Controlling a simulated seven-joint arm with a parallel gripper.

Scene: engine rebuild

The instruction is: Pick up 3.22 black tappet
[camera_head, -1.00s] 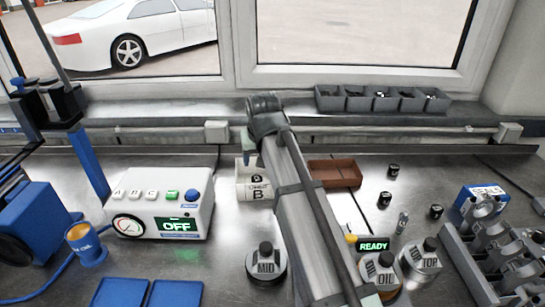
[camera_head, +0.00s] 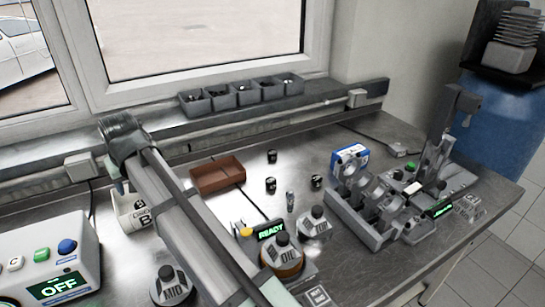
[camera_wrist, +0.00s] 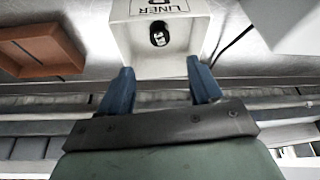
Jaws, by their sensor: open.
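Several small black cylinders with pale marks stand on the bench right of the brown tray in the head view: one at the back (camera_head: 272,156), one in front of it (camera_head: 270,184) and one to the right (camera_head: 316,181). Their marks are too small to read. My gripper (camera_wrist: 161,86) is open, with two blue fingers apart and nothing between them. Beyond the fingertips in the wrist view is a white box marked LINER (camera_wrist: 127,37). A black piece with a pale mark (camera_wrist: 159,34) shows inside it. In the head view the box (camera_head: 128,221) is partly behind my arm.
The brown tray (camera_head: 217,176) lies behind my arm. Grey bins (camera_head: 223,101) line the window ledge. An oil unit (camera_head: 282,257), dial knobs and a grey engine block (camera_head: 360,222) stand to the right. A control box reading OFF (camera_head: 55,260) is at left.

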